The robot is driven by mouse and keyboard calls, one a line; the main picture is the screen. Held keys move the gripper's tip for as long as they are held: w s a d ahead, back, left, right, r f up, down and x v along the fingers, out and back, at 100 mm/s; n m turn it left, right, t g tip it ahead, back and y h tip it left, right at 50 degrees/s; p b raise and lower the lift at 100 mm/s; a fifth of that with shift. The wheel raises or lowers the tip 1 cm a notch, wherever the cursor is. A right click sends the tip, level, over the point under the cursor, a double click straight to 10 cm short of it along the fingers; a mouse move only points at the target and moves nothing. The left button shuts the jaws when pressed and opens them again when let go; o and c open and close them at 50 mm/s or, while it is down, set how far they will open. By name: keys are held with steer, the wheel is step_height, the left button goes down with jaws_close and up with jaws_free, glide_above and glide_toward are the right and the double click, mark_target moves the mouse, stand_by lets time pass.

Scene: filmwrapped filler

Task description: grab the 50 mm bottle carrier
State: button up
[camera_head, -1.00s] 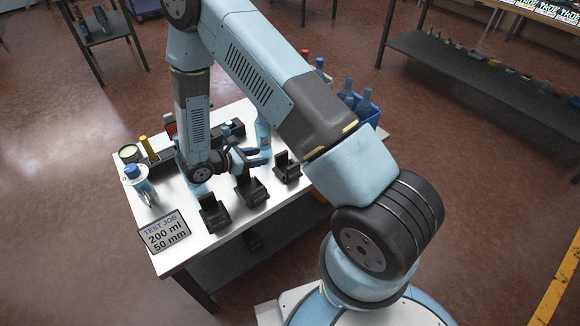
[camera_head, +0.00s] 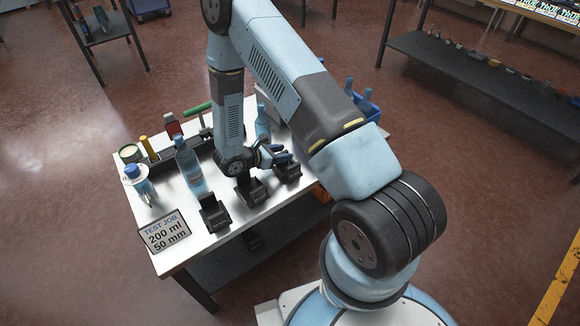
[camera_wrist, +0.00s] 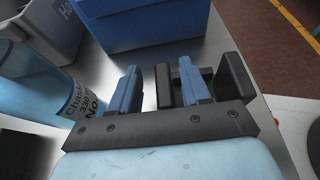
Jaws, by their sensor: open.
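Three black bottle carriers stand along the front of the work table: a left one (camera_head: 214,216), a middle one (camera_head: 250,191) and a right one (camera_head: 289,170). No size mark is readable on them, so I cannot tell which is 50 mm. My gripper (camera_head: 272,157) is open beside the right carrier. In the wrist view my gripper (camera_wrist: 160,84) has its blue fingers apart. One black carrier (camera_wrist: 236,78) lies just beyond the fingers, with the right finger overlapping it. Whether they touch is unclear. A sign (camera_head: 164,232) reads TEST JOB, 200 ml, 50 mm.
A blue bottle (camera_head: 189,167) stands left of my arm, and another (camera_head: 262,122) behind my gripper. A labelled bottle (camera_wrist: 35,82) is close left of the fingers in the wrist view. A blue bin (camera_wrist: 150,24) is beyond them.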

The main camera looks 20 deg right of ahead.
jaws_close()
stand_by(0.4)
